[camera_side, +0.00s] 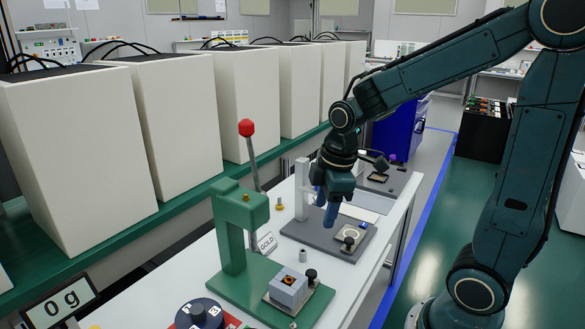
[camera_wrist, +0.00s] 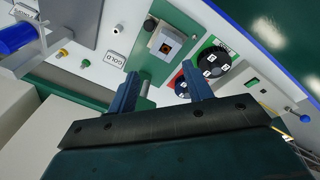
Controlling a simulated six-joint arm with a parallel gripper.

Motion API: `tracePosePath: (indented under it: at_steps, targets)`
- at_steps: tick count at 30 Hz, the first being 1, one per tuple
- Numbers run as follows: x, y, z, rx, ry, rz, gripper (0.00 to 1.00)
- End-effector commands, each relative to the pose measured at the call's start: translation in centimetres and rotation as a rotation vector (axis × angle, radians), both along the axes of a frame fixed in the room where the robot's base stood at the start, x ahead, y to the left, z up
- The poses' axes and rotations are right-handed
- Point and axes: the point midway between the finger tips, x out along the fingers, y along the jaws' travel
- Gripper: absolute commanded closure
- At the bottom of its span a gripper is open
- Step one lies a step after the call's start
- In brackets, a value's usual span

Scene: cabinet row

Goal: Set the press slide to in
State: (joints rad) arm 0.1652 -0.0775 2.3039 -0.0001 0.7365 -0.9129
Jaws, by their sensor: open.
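The green press (camera_side: 231,240) stands on the white bench in the side view, with a red-knobbed lever (camera_side: 246,128) rising behind it. Its slide is a grey block (camera_side: 288,292) with a small orange-and-dark square on top. The block sits on the green base, out in front of the press head, with a black knob (camera_side: 311,275) beside it. The wrist view shows the grey block (camera_wrist: 166,46) and black knob (camera_wrist: 150,22) beyond the fingers. My gripper (camera_side: 325,207) is open and empty, above the bench behind and right of the press; its blue fingers also show in the wrist view (camera_wrist: 160,72).
A grey station (camera_side: 327,240) with another black knob lies behind the press. A GOLD label (camera_side: 267,243) and small metal cylinder (camera_side: 303,255) are near the press. A dark dial (camera_side: 203,313) and 0 g display (camera_side: 60,302) are in front. White cabinets (camera_side: 179,125) line the left.

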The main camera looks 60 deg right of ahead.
Motion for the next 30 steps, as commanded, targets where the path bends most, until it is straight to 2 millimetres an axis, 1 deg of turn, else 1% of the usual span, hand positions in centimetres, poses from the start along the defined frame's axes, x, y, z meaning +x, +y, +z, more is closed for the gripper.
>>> tracePosePath:
  at_steps: [3,9,15,18,21,30]
  targets:
    - [1.4,-0.9,-1.9,-0.010,0.046,0.086,0.50]
    - [3.3,-2.4,-5.3,-0.015,0.114,0.245,0.50]
    - [4.5,-3.5,-8.3,-0.012,0.162,0.371,0.50]
    - [4.8,-3.9,-9.1,-0.010,0.173,0.408,0.50]
    - [5.0,-4.0,-9.6,-0.009,0.179,0.426,0.50]
    - [5.0,-4.0,-9.9,-0.008,0.181,0.431,0.50]
